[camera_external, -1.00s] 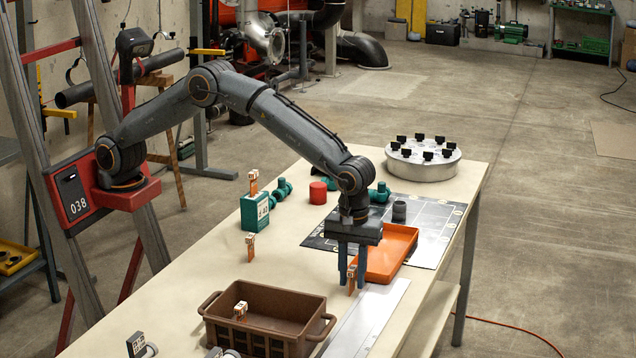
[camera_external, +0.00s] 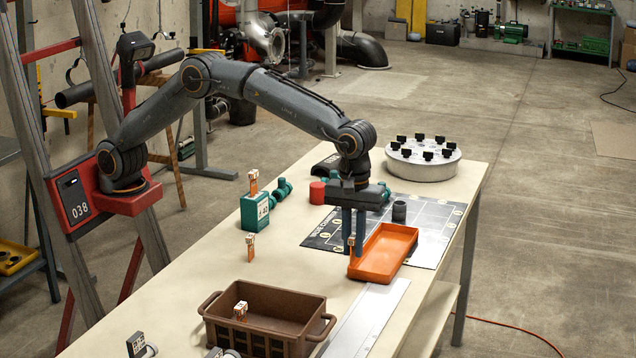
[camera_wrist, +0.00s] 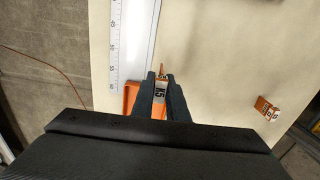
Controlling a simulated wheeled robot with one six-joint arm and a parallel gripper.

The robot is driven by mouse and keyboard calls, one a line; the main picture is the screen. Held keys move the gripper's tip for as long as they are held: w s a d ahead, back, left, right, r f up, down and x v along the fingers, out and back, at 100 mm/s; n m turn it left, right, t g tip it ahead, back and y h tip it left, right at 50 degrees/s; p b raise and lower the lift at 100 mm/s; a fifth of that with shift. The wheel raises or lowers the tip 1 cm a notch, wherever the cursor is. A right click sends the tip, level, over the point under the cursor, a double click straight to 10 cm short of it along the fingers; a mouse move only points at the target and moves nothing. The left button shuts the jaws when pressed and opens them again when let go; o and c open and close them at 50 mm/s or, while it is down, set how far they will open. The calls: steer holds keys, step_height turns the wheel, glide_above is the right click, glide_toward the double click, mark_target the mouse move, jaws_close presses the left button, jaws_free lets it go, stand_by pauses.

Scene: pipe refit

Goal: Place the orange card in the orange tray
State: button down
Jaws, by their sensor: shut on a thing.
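My gripper (camera_external: 354,232) is shut on a small orange card (camera_external: 351,243) with a white label. In the wrist view the card (camera_wrist: 160,92) sits between the two fingers (camera_wrist: 160,88) and its label seems to read K5. The orange tray (camera_external: 388,252) lies on the table. The card is at the tray's left edge in the external view; I cannot tell whether it is over the tray or beside it. In the wrist view, part of the tray (camera_wrist: 130,97) shows left of the fingers, and the rest is hidden by my gripper.
A similar tagged piece (camera_external: 251,246) stands on the table, another is in a teal block (camera_external: 255,212), and one lies in the brown crate (camera_external: 263,302). A metal ruler (camera_external: 372,318) lies in front of the tray. A grey cylinder (camera_external: 399,211) stands behind it.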

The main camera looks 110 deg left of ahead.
steer(key=w+a+r, duration=0.1)
steer(key=a+r, duration=0.1)
steer(key=a, duration=0.3)
steer(key=b, duration=0.2)
glide_above(385, 255)
step_height(385, 255, down, 4)
steer(key=shift+f+p, duration=0.5)
steer(key=shift+f, duration=2.25)
steer(key=shift+f, duration=0.1)
steer(key=c, duration=1.7)
jaws_free()
steer(key=shift+c, duration=0.2)
